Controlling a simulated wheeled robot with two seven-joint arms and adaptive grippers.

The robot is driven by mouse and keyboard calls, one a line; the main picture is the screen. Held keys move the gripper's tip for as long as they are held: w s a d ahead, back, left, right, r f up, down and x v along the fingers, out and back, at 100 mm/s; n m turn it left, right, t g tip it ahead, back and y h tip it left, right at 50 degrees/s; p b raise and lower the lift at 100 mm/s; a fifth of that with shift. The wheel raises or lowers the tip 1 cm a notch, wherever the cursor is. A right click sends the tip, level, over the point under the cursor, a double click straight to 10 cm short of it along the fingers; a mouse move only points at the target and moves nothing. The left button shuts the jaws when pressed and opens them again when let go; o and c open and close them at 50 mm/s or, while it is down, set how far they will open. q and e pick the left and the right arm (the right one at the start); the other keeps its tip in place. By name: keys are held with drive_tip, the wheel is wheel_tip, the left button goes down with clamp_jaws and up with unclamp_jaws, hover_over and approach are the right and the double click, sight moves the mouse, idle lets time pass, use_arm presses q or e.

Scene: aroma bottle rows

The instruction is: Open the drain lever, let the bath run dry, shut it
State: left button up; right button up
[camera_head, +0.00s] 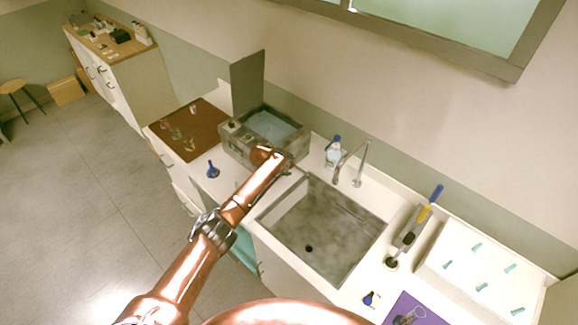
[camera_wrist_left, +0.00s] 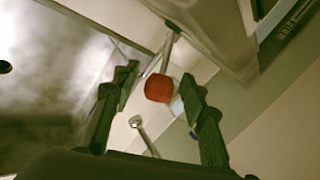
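The bath (camera_head: 236,143) is a grey metal box on the counter, with its lid (camera_head: 248,82) raised. Pale blue liquid (camera_head: 270,127) shows inside it. The red knob of the drain lever (camera_wrist_left: 158,88) shows in the left wrist view, at the end of a thin light rod. My left gripper (camera_wrist_left: 160,82) is open, with a dark finger on each side of the knob and small gaps visible. I cannot tell how deep the knob sits between them. In the head view my left arm hides the lever and most of the gripper. My right gripper is not in view.
A sink (camera_head: 330,230) with a drain hole and a tap (camera_head: 361,165) lies right of the bath. A clear bottle with a blue cap (camera_head: 333,155) stands behind the sink. A blue funnel (camera_head: 212,170) and a brown mat (camera_head: 207,127) with small glasses are to the left.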

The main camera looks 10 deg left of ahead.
use_arm(q)
drive_tip(key=shift+a+r, duration=0.1)
drive_tip(key=v, duration=1.1)
drive_tip(key=shift+s+r, duration=0.25)
drive_tip(key=shift+s, duration=0.1)
drive_tip(key=shift+a, duration=0.1)
